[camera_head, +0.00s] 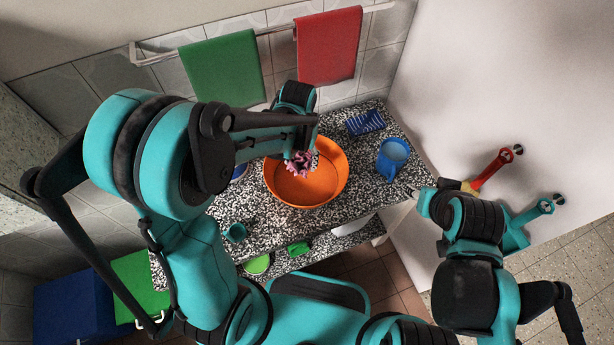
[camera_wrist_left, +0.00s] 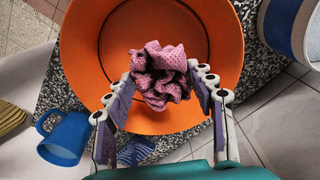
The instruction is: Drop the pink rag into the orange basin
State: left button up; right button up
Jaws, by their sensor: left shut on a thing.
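The pink rag (camera_head: 300,163) is crumpled and hangs from my left gripper (camera_head: 304,150). In the left wrist view, the rag (camera_wrist_left: 160,75) is pinched between the two fingertips of the left gripper (camera_wrist_left: 162,85). The orange basin (camera_head: 335,185) stands on the speckled counter, and its rim also shows in the left wrist view (camera_wrist_left: 82,60). The rag appears over the basin's opening in both views. How high it is above the basin floor is hard to tell.
A blue mug (camera_head: 393,158) and a blue rack (camera_head: 365,123) stand right of the basin on the speckled counter (camera_head: 270,225). A teal cup (camera_head: 236,233) is at the front left. Green (camera_head: 222,65) and red (camera_head: 328,45) towels hang behind.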

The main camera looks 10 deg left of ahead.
pick_arm(q)
jog(key=shift+w+f+b, duration=0.15)
jog(key=shift+f+b, duration=0.25)
jog(key=shift+f, duration=0.55)
jog(key=shift+r, duration=0.1)
jog(key=o, duration=1.1)
notch_tip(320, 180, up, 12)
jog(key=shift+a, duration=0.1)
